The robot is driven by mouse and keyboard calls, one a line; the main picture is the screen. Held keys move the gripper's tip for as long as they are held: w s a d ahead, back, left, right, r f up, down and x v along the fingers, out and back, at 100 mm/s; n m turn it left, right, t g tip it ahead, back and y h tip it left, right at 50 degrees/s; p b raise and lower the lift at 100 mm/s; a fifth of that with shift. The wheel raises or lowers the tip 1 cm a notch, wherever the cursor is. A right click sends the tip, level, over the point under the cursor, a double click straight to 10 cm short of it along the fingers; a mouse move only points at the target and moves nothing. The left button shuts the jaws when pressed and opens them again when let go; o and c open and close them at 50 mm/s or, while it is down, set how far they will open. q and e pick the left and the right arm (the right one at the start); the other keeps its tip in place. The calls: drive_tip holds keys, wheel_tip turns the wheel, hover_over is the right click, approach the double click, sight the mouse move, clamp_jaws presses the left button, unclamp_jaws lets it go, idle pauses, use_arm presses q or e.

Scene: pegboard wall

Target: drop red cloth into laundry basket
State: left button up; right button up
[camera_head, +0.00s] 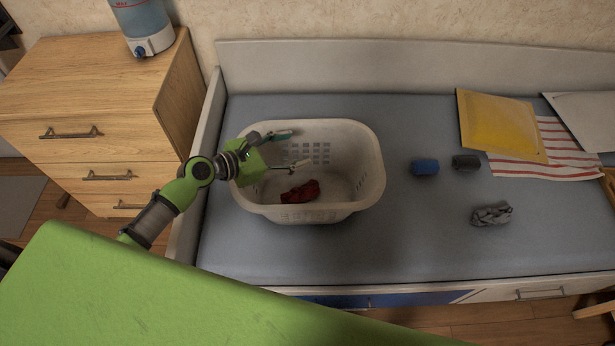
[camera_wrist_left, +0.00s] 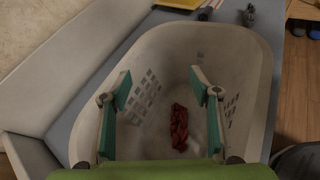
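The red cloth (camera_head: 300,192) lies crumpled on the bottom of the white laundry basket (camera_head: 362,205). In the left wrist view the cloth (camera_wrist_left: 179,127) shows inside the basket (camera_wrist_left: 262,90), between and beyond my fingers. My left gripper (camera_head: 296,151) is over the left part of the basket, with its fingers spread and nothing between them. The wrist view also shows the left gripper (camera_wrist_left: 160,90) wide open, with teal finger pads, apart from the cloth. My right gripper is not in either view.
The basket stands on a grey mattress (camera_head: 420,240) with a raised frame. To its right lie a blue bundle (camera_head: 425,167), a dark bundle (camera_head: 466,162), a grey crumpled cloth (camera_head: 492,214) and a yellow envelope (camera_head: 499,126). A wooden dresser (camera_head: 80,100) stands at left.

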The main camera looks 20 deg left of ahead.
use_arm(q)
drive_tip(key=v, duration=1.2)
idle(0.4)
